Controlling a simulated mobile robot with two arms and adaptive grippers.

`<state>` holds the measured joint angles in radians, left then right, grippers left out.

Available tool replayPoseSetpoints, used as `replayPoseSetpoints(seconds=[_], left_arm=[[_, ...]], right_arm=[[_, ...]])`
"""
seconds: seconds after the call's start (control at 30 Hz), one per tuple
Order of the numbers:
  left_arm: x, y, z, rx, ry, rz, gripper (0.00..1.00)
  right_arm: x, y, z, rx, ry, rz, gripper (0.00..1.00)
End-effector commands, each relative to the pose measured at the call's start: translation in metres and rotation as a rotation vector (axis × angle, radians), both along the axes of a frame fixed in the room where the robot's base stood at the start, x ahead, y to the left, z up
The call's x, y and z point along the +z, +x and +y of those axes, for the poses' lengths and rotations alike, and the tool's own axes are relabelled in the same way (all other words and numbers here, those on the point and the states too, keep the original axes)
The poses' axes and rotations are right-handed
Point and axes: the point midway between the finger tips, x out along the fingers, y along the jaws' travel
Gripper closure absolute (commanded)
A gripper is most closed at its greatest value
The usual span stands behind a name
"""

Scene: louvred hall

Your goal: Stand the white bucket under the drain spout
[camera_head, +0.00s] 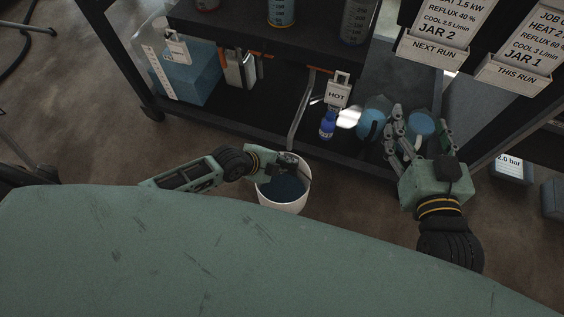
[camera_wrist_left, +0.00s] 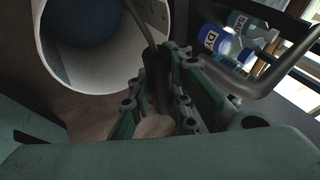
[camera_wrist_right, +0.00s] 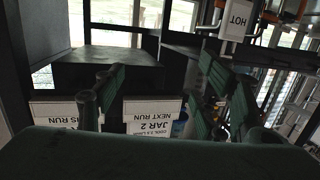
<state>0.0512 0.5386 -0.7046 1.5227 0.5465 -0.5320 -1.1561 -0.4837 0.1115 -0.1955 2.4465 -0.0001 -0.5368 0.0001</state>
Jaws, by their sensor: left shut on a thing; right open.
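The white bucket (camera_head: 302,200) is below the cart's front edge, in front of the bent grey pipe (camera_head: 298,122) that looks like the drain spout. Its inside looks dark blue. My left gripper (camera_head: 287,163) is shut on the bucket's dark handle grip (camera_wrist_left: 157,78) at the rim; the white bucket wall (camera_wrist_left: 48,62) shows beside it in the left wrist view. Whether the bucket touches the floor is unclear. A bent grey bar (camera_wrist_left: 265,98) also crosses the left wrist view. My right gripper (camera_head: 420,137) is open and empty in front of the cart's lower shelf.
A dark cart (camera_head: 250,133) spans the back, with a HOT tag (camera_head: 338,94), a small blue bottle (camera_head: 327,125) and a blue box (camera_head: 188,80). JAR 2 (camera_head: 434,48) and JAR 1 (camera_head: 515,75) cards hang at right. Bare floor (camera_head: 90,125) lies left.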

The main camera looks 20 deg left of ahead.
Motion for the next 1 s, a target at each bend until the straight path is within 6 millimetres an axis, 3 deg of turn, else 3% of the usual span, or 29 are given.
replayPoseSetpoints(seconds=[0.2,0.23,0.47,0.87,1.0], left_arm=[[-0.001,0.001,0.0,0.0,-0.001,-0.003,1.0],[-0.002,0.0,0.0,0.0,0.0,0.0,0.82],[-0.002,0.0,0.0,0.0,0.0,0.0,0.63],[0.001,0.0,0.0,0.0,0.0,0.0,0.63],[0.009,-0.004,0.004,-0.002,0.001,-0.001,0.63]], right_arm=[[0.006,0.001,0.001,0.001,0.007,-0.03,0.35],[0.007,0.002,0.001,0.001,0.008,-0.034,0.35],[0.007,0.001,0.001,0.001,0.009,-0.033,0.35],[0.005,0.001,0.001,0.002,0.005,-0.017,0.35],[-0.015,-0.005,-0.003,-0.004,-0.021,0.085,0.35]])
